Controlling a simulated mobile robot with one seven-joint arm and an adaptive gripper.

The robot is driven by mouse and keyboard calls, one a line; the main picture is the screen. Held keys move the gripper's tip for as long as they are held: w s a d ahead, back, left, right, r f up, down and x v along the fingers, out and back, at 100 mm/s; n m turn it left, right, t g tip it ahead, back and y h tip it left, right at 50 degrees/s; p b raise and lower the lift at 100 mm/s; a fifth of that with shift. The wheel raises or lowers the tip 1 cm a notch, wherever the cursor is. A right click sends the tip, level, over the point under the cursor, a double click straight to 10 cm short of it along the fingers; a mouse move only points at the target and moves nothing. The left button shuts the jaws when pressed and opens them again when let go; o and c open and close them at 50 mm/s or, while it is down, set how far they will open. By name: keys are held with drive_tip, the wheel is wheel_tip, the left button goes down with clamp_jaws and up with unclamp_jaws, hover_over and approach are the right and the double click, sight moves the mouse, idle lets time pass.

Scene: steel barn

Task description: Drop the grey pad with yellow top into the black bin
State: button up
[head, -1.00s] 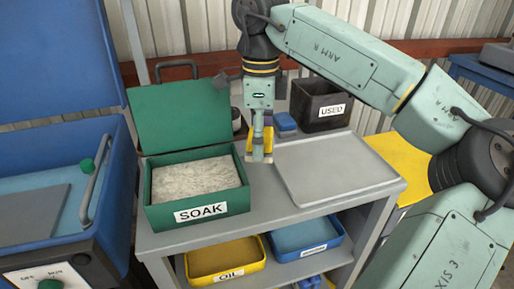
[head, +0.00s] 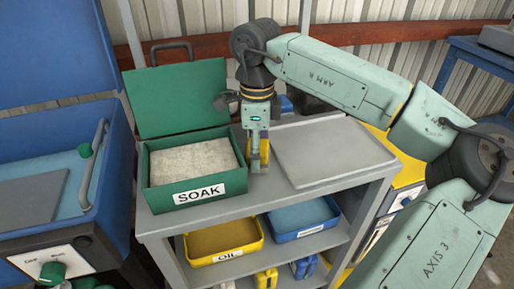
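My gripper (head: 256,165) points down over the bench, between the green box and the grey tray. A yellow piece (head: 265,150) shows at its fingers, mostly hidden behind the near finger. It looks like the pad with yellow top, held between the fingers; its grey part is not clear. I cannot tell its exact height above the bench. The black bin is almost wholly hidden behind my arm; only a dark patch (head: 311,104) shows below the arm link, likely part of it.
The open green SOAK box (head: 240,180) stands left of my gripper, and the flat grey tray (head: 330,150) right. A small blue thing (head: 286,105) is behind. Yellow (head: 222,262) and blue (head: 305,234) trays are on the lower shelf. A blue machine (head: 60,215) stands left.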

drive_tip(key=o, duration=0.4)
drive_tip(key=shift+r, duration=0.1)
